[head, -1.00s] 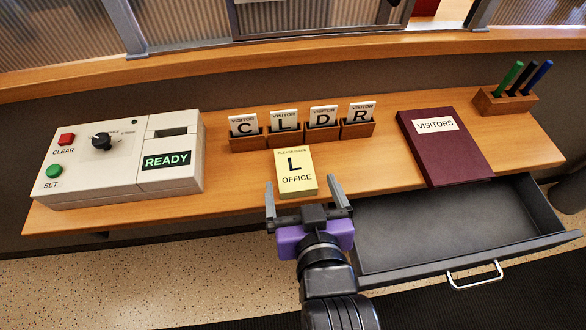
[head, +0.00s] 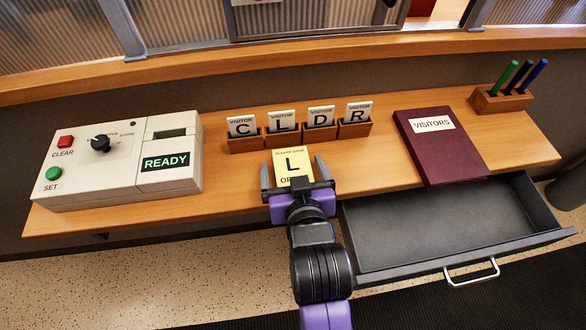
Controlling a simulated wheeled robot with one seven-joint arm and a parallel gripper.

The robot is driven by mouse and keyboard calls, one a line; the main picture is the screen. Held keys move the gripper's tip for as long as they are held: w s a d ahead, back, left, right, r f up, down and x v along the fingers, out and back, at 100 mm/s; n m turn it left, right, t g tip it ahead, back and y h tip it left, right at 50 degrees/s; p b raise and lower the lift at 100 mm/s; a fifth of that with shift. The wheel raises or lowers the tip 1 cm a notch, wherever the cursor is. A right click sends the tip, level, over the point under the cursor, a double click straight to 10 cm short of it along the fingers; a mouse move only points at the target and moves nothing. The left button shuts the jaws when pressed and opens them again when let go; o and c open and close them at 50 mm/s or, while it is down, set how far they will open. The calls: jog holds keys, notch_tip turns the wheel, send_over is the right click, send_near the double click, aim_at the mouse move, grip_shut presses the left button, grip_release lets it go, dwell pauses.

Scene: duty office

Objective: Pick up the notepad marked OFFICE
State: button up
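The lower part, where the word OFFICE is printed, is partly hidden by my gripper. My gripper (head: 293,172) is open, with one finger on the left side of the notepad and one on the right. A small gap seems to show on each side. I cannot tell how high the fingertips are above the desk.
Visitor cards C, L, D, R stand in wooden holders (head: 246,144) just behind the notepad. A beige control box (head: 120,170) is at left. A maroon visitors book (head: 437,155) and a pen holder (head: 502,102) are at right. An open, empty drawer (head: 450,225) juts out at front right.

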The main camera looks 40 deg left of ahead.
jog(key=c, duration=1.5)
jog(key=shift+r, duration=0.2)
